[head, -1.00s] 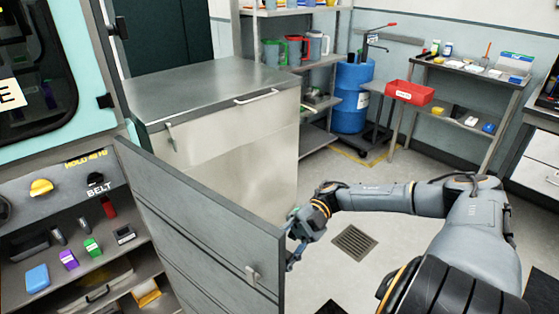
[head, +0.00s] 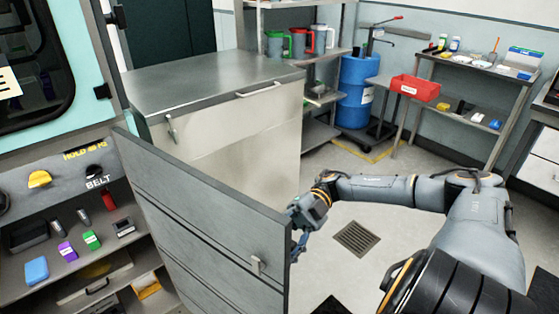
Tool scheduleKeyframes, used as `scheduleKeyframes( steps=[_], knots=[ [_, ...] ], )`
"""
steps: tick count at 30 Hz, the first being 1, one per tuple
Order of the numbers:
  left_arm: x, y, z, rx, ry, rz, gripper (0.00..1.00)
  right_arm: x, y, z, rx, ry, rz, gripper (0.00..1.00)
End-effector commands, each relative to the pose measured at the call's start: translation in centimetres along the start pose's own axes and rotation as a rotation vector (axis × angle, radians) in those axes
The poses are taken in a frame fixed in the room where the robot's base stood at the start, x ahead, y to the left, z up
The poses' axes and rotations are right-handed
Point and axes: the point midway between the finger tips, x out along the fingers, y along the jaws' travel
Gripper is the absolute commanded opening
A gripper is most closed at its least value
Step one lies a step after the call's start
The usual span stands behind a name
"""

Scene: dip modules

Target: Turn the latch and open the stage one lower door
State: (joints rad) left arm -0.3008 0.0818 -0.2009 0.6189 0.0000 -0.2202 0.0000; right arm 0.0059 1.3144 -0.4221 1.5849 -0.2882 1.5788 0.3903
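The grey lower door (head: 200,222) stands swung open from the machine, hinged at its left side and reaching toward the middle of the view. My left gripper is not in view.
A steel cabinet (head: 215,85) stands behind the door. A blue drum (head: 356,90), a red bin (head: 415,89) and a side table stand further back. Floor around the drain (head: 357,238) is clear.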

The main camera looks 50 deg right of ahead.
Motion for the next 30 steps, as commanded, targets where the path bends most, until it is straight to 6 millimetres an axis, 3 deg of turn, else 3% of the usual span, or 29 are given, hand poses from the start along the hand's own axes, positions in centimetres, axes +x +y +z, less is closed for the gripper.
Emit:
scheduleKeyframes(
  steps=[7,21,30],
  knots=[
    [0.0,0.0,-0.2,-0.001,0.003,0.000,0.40,-1.7,0.1,0.1,-0.002,-0.004,0.002,0.52],
    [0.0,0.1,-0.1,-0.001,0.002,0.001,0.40,-9.9,0.2,0.2,-0.003,-0.002,0.002,0.52],
    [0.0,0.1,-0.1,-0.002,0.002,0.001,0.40,-11.8,0.1,0.1,0.000,0.001,0.000,0.52]
  ],
)
